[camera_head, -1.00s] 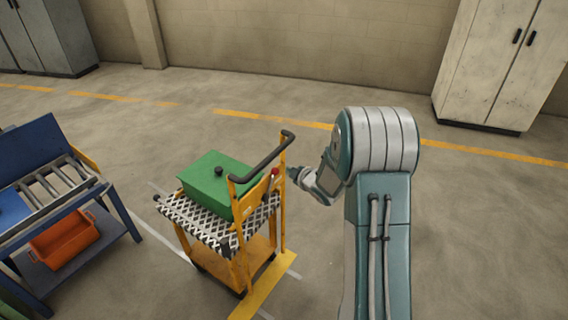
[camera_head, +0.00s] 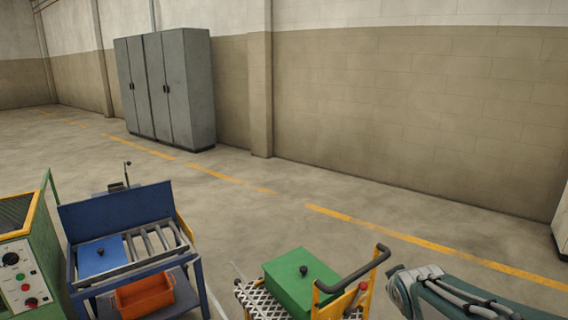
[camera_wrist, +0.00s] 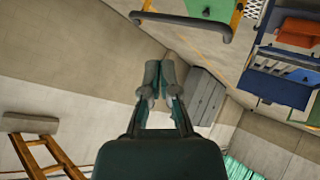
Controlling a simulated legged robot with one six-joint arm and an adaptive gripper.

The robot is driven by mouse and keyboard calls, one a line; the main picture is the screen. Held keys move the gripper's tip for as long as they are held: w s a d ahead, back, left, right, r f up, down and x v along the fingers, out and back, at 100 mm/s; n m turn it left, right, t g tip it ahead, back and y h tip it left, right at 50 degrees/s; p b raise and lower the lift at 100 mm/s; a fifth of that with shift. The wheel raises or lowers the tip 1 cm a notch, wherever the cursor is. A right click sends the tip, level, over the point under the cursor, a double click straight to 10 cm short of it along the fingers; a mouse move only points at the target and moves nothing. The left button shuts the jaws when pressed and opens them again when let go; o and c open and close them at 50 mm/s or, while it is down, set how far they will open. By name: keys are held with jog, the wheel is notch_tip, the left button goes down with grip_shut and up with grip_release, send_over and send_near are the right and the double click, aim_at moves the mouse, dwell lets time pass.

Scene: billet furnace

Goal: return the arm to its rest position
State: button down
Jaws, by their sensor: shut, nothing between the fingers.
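My gripper (camera_wrist: 158,84) shows in the wrist view with its two fingers together, shut and empty. It points toward the wall and the grey cabinets, clear of any object. In the head view my arm lies folded low at the bottom right, and the gripper itself is not seen there. The yellow cart (camera_head: 371,292) stands just left of my arm in the head view, with a green box (camera_head: 290,284) on its top. In the wrist view the cart's dark handle (camera_wrist: 181,25) is above the gripper, apart from it.
A blue roller table (camera_head: 120,212) with an orange bin (camera_head: 145,296) stands left of the cart. Grey cabinets (camera_head: 165,88) stand by the wall. The floor (camera_head: 330,235) behind the cart is clear.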

jog(key=s+a+m+g+y, duration=0.1)
jog(key=s+a, duration=0.3)
jog(key=s, duration=0.6)
jog(key=s+a+r+m+g+y, duration=0.1)
jog(key=s+a+m+g, duration=0.1)
jog(key=s, duration=0.9)
jog(key=shift+a+r+m+g, duration=0.35)
jog(key=shift+a+m, duration=0.25)
jog(key=shift+a, duration=0.3)
jog(key=shift+s, duration=0.1)
